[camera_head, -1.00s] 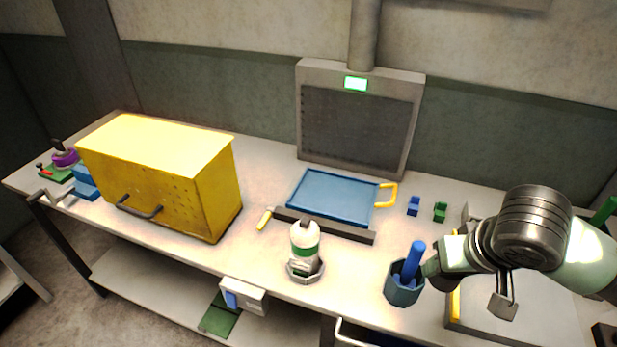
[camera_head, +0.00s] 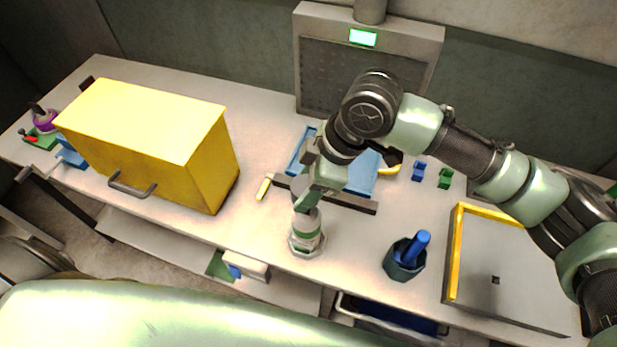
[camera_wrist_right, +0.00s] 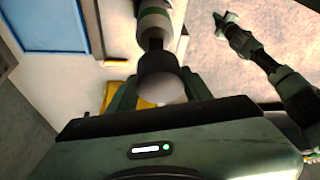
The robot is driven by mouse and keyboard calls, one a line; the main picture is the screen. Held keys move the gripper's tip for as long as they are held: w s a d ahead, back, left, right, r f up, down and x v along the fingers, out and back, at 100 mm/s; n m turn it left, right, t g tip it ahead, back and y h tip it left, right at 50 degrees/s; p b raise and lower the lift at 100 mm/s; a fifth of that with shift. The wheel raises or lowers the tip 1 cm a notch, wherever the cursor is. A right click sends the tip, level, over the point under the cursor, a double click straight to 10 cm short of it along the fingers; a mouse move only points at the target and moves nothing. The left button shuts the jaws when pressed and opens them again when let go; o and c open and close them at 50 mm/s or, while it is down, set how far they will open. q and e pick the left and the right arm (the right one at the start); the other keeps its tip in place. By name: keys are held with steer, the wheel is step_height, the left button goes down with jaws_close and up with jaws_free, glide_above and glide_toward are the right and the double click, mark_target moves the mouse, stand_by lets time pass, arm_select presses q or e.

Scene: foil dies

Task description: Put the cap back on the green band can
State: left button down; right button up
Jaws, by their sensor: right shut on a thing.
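The green band can (camera_head: 307,228) stands upright in a low grey holder (camera_head: 307,251) near the front edge of the bench. Its white body with the green band also shows at the top of the wrist view (camera_wrist_right: 154,17). My right gripper (camera_head: 306,202) is directly above the can. It is shut on the dark grey cap (camera_wrist_right: 163,76), which lines up with the can's narrower neck. I cannot tell whether the cap touches or sits on the neck. My left gripper (camera_wrist_right: 224,22) shows small at the upper right of the wrist view; its opening is unclear.
A yellow box (camera_head: 150,130) stands left of the can. A blue tray (camera_head: 362,182) lies behind it, partly hidden by my right arm. A dark cup (camera_head: 397,266) with a blue rod and a yellow-edged panel (camera_head: 510,265) are to the right.

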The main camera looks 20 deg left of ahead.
steer(key=shift+d+f+b, duration=0.1)
steer(key=shift+f+b, duration=0.6)
steer(key=shift+f, duration=0.15)
step_height(320, 180, down, 2)
steer(key=b, duration=0.2)
steer(key=shift+w+f+b, duration=0.1)
steer(key=shift+f+b, duration=0.1)
steer(key=shift+b, duration=0.1)
steer(key=shift+f, duration=0.9)
steer(key=shift+r+p, duration=0.1)
steer(key=shift+p, duration=0.4)
steer(key=shift+f+p, duration=0.2)
steer(key=shift+p, duration=0.6)
stand_by(0.9)
stand_by(0.3)
